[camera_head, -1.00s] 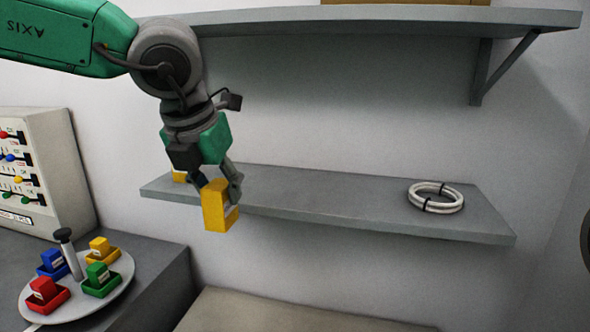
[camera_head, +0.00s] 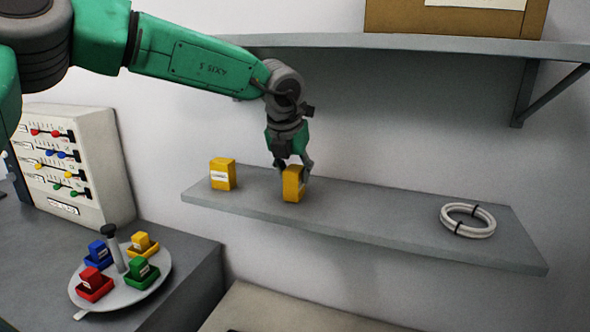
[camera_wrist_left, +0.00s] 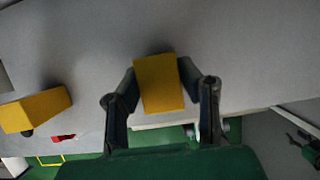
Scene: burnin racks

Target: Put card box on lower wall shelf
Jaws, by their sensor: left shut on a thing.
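A yellow card box (camera_head: 293,184) is in my left gripper (camera_head: 292,165), at the lower wall shelf (camera_head: 375,213), left of the shelf's middle. The box looks upright. Its base is on or just above the shelf top; I cannot tell which. In the left wrist view the box (camera_wrist_left: 159,83) sits between the two fingers of the left gripper (camera_wrist_left: 157,88), which are shut on it. A second yellow box (camera_head: 222,174) with a white label stands on the shelf to the left, apart from the held one. It also shows in the left wrist view (camera_wrist_left: 36,109).
A white cable coil (camera_head: 468,221) lies at the shelf's right end. The upper shelf (camera_head: 420,43) carries a brown box (camera_head: 455,20). Below left, a round tray (camera_head: 122,297) holds several coloured boxes near a switch panel (camera_head: 75,160). The shelf between held box and coil is clear.

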